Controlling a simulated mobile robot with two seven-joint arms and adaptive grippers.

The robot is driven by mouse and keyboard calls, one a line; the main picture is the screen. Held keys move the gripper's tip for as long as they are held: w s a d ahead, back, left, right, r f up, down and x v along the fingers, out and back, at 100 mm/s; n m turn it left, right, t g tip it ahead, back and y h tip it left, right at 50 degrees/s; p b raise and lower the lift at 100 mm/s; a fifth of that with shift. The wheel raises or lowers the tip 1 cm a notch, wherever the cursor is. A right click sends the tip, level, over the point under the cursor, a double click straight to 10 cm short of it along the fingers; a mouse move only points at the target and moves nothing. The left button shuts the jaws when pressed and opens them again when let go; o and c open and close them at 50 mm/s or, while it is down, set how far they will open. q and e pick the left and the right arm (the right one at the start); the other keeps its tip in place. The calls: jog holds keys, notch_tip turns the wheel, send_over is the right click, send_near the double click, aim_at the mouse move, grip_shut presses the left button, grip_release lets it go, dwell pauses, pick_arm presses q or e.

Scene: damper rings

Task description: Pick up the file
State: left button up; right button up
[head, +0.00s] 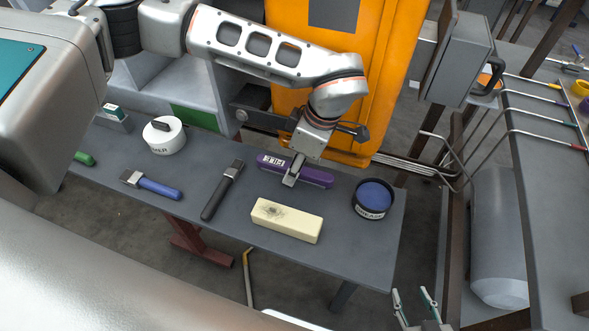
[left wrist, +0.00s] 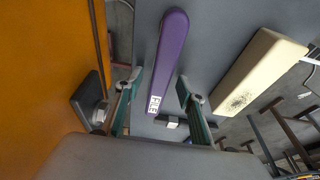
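The purple file (head: 318,177), with a white FILE label, lies on the grey bench near its far edge. My left gripper (head: 292,181) reaches down over the label end of the file and hides part of it. In the left wrist view, the file (left wrist: 170,45) runs between the spread fingers of my left gripper (left wrist: 158,80). The fingers look apart from its sides; their exact height above the bench I cannot tell. My right gripper (head: 415,300) is open and empty at the bottom right, off the bench's near side.
A cream block (head: 287,221) lies close to the file's near side. A blue-topped round tin (head: 374,200) stands to its right. A black-handled tool (head: 222,190), a blue-handled tool (head: 152,186) and a white round container (head: 165,137) are to the left. An orange cabinet (head: 385,60) stands behind.

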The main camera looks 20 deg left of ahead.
pick_arm(q)
grip_shut()
notch_tip(320, 180, up, 20)
jog(key=p, duration=0.1)
jog(key=shift+p, duration=0.35)
jog(key=c, duration=1.1)
grip_release()
